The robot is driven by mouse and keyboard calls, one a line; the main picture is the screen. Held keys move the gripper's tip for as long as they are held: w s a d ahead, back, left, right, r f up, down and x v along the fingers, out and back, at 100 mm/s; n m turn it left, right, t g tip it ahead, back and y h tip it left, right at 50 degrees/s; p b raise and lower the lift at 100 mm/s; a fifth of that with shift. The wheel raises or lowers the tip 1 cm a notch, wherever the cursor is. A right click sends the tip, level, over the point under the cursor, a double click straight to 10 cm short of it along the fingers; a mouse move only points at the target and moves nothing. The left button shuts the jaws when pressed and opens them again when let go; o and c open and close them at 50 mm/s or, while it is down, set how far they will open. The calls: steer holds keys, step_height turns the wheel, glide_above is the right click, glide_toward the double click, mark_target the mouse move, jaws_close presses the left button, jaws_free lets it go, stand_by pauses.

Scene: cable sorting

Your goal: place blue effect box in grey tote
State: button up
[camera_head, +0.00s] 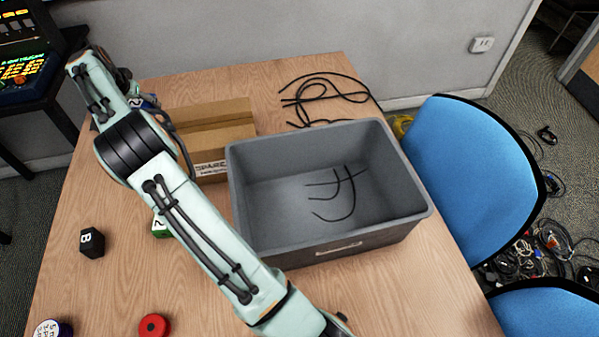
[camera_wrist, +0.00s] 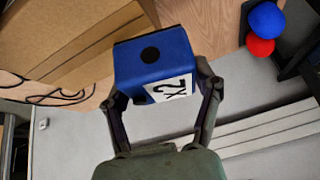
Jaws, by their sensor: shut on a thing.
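My gripper (camera_wrist: 163,95) is shut on the blue effect box (camera_wrist: 160,58), with one finger on each side. The box has a black round knob and a white label reading "x2" in the wrist view. In the head view, a small part of the blue box (camera_head: 151,99) shows at the far left of the table, beside the cardboard box; my arm hides most of it and my gripper. The grey tote (camera_head: 385,237) stands open and upright at the middle right of the table, with several black cables lying on its floor.
A cardboard box (camera_head: 205,128) stands left of the tote. Black cables (camera_head: 322,90) lie behind the tote. Blue chairs (camera_head: 470,165) stand at right.

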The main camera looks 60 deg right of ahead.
mark_target(326, 210)
steer(key=s+d+m+g, duration=0.3)
steer(key=s+d+m, duration=0.2)
steer(key=s, duration=1)
steer(key=s+d+r+m+g+h, duration=0.1)
steer(key=s+d+m+g, duration=0.2)
steer(key=s, duration=1.3)
steer(key=d+m, duration=0.3)
steer(key=shift+d+m, duration=0.3)
steer(key=shift+m, duration=0.1)
steer(key=s+m, duration=0.1)
steer(key=s, duration=0.2)
steer(key=s+a+f+m+g, duration=0.1)
steer(key=s, duration=0.3)
steer(key=s+m+g, duration=0.1)
steer(key=s, duration=0.2)
steer(key=shift+s+a+f+y, duration=0.15)
steer(key=shift+a+y, duration=0.05)
steer(key=shift+y, duration=0.1)
step_height(326, 210, down, 21)
steer(key=shift+f, duration=0.1)
steer(key=o, duration=1.2)
steer(key=shift+o, duration=0.2)
